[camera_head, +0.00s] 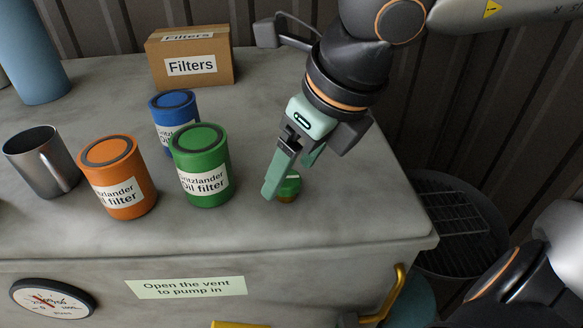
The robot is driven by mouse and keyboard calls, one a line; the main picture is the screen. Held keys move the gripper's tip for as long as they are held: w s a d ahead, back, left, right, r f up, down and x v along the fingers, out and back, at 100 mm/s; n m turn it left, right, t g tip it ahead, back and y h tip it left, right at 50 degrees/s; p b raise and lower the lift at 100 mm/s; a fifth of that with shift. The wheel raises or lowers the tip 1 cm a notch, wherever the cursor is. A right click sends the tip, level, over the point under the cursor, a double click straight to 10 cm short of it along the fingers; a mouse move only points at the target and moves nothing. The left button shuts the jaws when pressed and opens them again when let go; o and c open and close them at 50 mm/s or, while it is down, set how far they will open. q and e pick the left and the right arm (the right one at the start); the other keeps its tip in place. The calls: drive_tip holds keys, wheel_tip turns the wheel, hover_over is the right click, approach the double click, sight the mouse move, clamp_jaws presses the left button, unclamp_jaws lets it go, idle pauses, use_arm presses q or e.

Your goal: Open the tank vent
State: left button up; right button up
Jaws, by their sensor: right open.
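The tank (345,238) is a grey metal box with a flat top and a label on its front reading "Open the vent to pump in" (187,287). A small green cap with a brass-coloured base (290,188), which looks like the vent, stands on the top near the right front edge. My right gripper (288,180) points down at the cap, its green fingers open. One finger is in front of and left of the cap, the other behind it. I cannot tell whether they touch it. My left gripper is not in view.
Green (202,168), orange (118,178) and blue (174,118) oil filter cans stand left of the gripper. A gauge (52,299) and a yellow handle (393,291) are on the front.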

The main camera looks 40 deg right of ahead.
drive_tip(key=shift+w+f, duration=0.25)
drive_tip(key=shift+f, duration=0.3)
clamp_jaws()
idle(0.4)
